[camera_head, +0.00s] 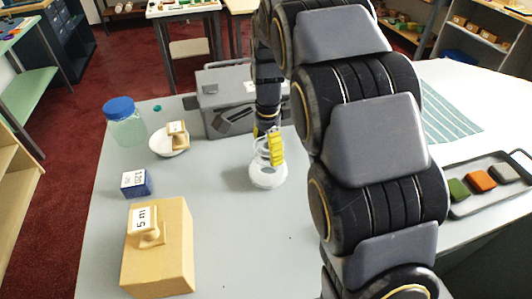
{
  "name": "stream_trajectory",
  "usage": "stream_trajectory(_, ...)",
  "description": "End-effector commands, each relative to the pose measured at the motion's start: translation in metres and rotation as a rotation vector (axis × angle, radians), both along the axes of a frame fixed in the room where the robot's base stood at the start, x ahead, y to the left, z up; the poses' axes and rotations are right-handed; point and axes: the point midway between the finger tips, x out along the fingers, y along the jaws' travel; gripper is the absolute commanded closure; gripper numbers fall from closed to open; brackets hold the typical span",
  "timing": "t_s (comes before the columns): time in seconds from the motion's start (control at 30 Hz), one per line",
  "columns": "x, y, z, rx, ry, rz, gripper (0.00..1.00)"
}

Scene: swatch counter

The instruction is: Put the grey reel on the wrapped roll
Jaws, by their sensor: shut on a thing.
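My gripper (267,140) points down over the middle of the grey counter, with yellow ridged parts showing at its fingers. It is shut on a pale, partly see-through round thing (268,179), wider at its base. I cannot tell whether this is the grey reel, or whether its base touches the counter. No other thing is clearly a grey reel. I cannot pick out the wrapped roll for certain. A tan box-shaped parcel (175,260) labelled "5 m", with a tan piece on top, stands at the front left. A small tan labelled piece (178,132) sits in a white dish (165,148).
A blue-lidded jar (125,128), a small blue labelled box (136,184) and a grey case (215,90) stand on the counter. A tray (468,206) with green, orange and grey swatches is at right, near a striped cloth (448,115). Counter between gripper and parcel is clear.

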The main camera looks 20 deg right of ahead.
Motion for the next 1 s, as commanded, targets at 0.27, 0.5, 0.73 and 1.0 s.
stream_trajectory(0.27, 0.003, 0.000, -0.034, 0.001, 0.004, 0.000, 0.67)
stream_trajectory(0.5, 0.004, 0.000, -0.035, 0.001, 0.000, 0.000, 0.67)
stream_trajectory(0.73, 0.003, 0.000, -0.038, 0.001, 0.001, 0.000, 0.07)
stream_trajectory(1.0, 0.004, 0.000, -0.038, 0.001, 0.001, 0.000, 0.07)
